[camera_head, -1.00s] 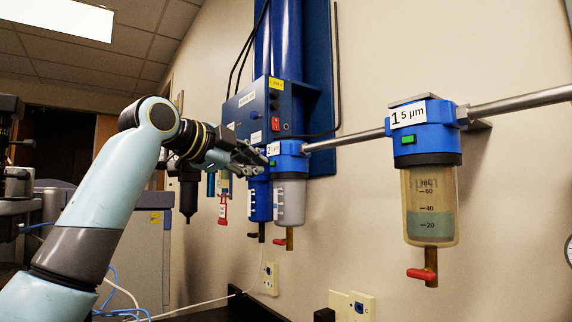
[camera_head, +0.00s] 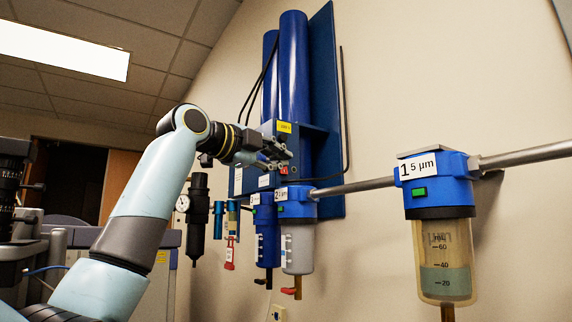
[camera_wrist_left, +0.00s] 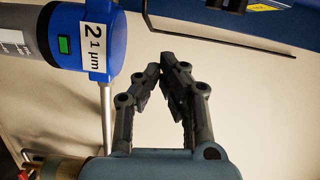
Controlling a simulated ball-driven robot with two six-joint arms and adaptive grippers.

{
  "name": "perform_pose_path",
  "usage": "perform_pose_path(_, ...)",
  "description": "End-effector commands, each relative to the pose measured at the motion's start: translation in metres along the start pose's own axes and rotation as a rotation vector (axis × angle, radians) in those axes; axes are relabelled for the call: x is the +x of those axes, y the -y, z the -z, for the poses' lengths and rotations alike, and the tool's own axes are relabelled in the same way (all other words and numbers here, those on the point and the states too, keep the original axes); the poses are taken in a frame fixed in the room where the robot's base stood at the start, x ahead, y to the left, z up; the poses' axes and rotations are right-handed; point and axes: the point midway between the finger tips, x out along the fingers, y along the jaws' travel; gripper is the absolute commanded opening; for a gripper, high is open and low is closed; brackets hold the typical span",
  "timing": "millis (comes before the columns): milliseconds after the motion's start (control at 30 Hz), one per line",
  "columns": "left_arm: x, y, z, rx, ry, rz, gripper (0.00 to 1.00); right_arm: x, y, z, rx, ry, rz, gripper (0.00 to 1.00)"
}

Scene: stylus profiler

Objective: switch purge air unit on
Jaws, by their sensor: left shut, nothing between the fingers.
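The purge air unit, a blue wall unit with twin columns (camera_head: 294,65) and a control box (camera_head: 240,180), hangs on the wall. A red switch (camera_head: 284,170) shows on the box front, just below my left fingertips; its position is too small to tell. My left gripper (camera_head: 284,153) is shut and empty, in front of the box and hiding much of it. Whether it touches the box I cannot tell. In the left wrist view the closed fingertips (camera_wrist_left: 166,62) point toward the wall, below the unit's blue edge (camera_wrist_left: 240,12). My right gripper is not in view.
Filter 2 (camera_head: 296,208), also in the left wrist view (camera_wrist_left: 75,40), sits just below the gripper. Filter 1 (camera_head: 436,190) is at the right, joined by a metal pipe (camera_head: 355,187). A dark regulator (camera_head: 198,225) hangs left. Black cables run beside the columns.

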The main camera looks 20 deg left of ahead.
Motion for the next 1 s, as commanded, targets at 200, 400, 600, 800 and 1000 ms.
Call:
perform_pose_path(200, 0.048, 0.005, 0.002, -0.004, -0.002, -0.002, 0.00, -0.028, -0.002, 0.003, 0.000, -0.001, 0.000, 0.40)
perform_pose_path(400, 0.064, 0.004, -0.022, 0.000, 0.004, -0.002, 0.00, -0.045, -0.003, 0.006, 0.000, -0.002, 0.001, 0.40)
perform_pose_path(600, 0.067, 0.001, -0.037, 0.001, 0.001, -0.001, 0.00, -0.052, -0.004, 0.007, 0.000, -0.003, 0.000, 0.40)
perform_pose_path(800, 0.068, 0.000, -0.039, 0.000, 0.000, 0.000, 0.00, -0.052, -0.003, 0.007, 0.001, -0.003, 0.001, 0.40)
perform_pose_path(1000, 0.068, -0.001, -0.039, 0.005, 0.000, 0.001, 0.00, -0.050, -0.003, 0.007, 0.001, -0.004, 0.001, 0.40)
